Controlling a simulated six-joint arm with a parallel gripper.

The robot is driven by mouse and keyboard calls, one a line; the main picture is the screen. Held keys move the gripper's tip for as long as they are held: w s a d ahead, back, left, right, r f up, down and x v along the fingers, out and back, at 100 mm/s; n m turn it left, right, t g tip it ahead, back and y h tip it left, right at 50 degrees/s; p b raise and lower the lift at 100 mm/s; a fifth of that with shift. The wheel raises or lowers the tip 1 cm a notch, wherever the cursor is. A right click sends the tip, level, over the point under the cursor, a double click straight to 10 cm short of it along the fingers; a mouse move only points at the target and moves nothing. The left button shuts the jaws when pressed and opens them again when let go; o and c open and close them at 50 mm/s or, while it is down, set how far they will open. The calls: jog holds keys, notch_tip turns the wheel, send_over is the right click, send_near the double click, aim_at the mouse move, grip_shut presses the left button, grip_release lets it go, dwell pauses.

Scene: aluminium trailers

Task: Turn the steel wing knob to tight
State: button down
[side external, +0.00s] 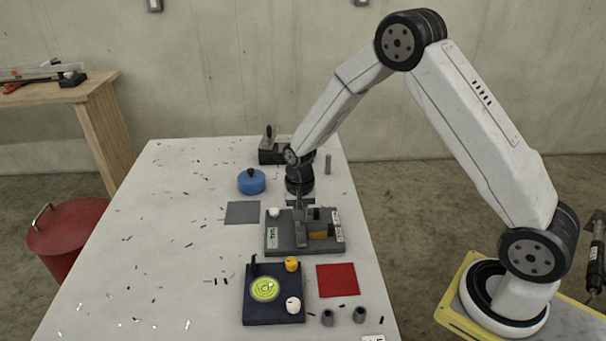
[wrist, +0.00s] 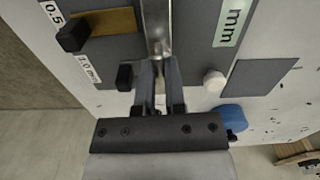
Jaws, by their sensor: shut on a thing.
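The steel wing knob (wrist: 156,28) shows as a shiny upright-running bar in the wrist view, at the far end of my fingers. It stands on a dark grey block (side external: 285,248) with white scale labels. My gripper (wrist: 158,75) points down over the block, with its fingers close together on the knob's near part. In the side view my gripper (side external: 299,208) is over the middle of the block, and the knob is hard to tell from the fingers. The fingers hide part of the knob, and I cannot read its angle against any mark.
The block also carries a white knob (side external: 273,212), a brass plate (wrist: 108,22) and black stops (wrist: 125,77). A blue round container (side external: 251,181) and a black fixture (side external: 272,156) stand behind. The table's left side has only scattered chips.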

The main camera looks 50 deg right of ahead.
jog(key=c, duration=0.7)
grip_release()
jog(key=shift+r, duration=0.1)
jog(key=shift+r, duration=3.85)
jog(key=s+a+r+n+t, duration=0.1)
jog(key=s+n, duration=0.3)
jog(key=s, duration=0.4)
jog(key=s+a+r+n+t, duration=0.1)
jog(key=s+n, duration=0.3)
jog(key=s, duration=0.5)
jog(key=shift+a+r+t, duration=0.25)
jog(key=shift+r+t, duration=0.05)
jog(key=shift+r, duration=0.35)
